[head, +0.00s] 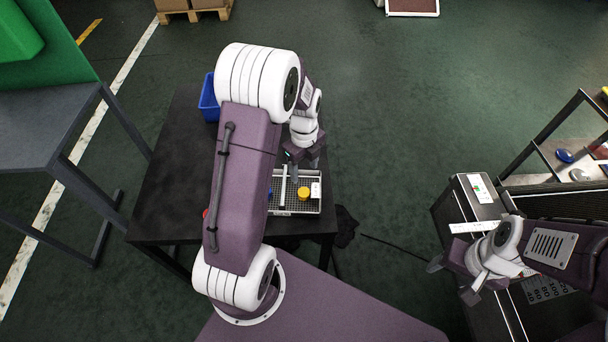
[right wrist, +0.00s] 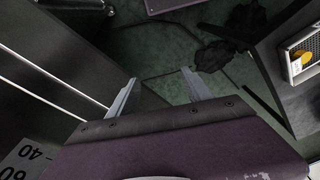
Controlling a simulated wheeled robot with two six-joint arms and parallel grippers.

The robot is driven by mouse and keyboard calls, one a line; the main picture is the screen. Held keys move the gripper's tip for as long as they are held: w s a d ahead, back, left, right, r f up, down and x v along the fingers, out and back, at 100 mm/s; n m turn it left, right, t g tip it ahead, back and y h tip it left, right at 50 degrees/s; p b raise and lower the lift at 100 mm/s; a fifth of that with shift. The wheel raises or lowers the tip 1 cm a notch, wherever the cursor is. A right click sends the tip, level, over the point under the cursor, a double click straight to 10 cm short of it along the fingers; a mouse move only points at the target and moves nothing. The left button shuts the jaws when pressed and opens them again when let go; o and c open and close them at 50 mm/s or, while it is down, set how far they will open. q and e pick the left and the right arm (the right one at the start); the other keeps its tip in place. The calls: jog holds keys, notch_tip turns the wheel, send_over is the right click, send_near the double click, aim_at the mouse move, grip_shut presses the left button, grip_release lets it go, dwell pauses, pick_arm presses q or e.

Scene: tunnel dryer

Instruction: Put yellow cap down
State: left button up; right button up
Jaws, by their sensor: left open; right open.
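The yellow cap (head: 304,193) sits in a gridded tray (head: 296,212) on the dark table, in the tray's right part beside a light divider bar. It also shows at the right edge of the right wrist view (right wrist: 299,63). My left gripper (head: 304,172) is open and empty, just above and behind the cap, apart from it as far as I can tell. My right gripper (head: 452,281) is open and empty beside the dryer machine; its two fingers (right wrist: 158,78) stand apart in the right wrist view.
A blue bin (head: 209,98) stands at the table's back left. The dark machine (head: 470,205) is at right, with a shelf of small items (head: 570,160) behind. Floor separates table and machine.

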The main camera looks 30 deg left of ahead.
pick_arm(q)
jog(key=s+d+r+n, duration=0.1)
jog(key=s+d+n, duration=0.1)
jog(key=s+n, duration=0.2)
jog(key=s+d+r+n, duration=0.1)
jog(key=s+d+n, duration=0.2)
jog(key=n, duration=0.7)
jog(key=s+d+r+n+t, duration=0.1)
jog(key=s+d+n, duration=0.1)
jog(key=s+n, duration=0.3)
jog(key=n, duration=0.3)
jog(key=shift+s+d+r, duration=0.25)
jog(key=shift+s+r, duration=0.1)
jog(key=shift+r, duration=0.05)
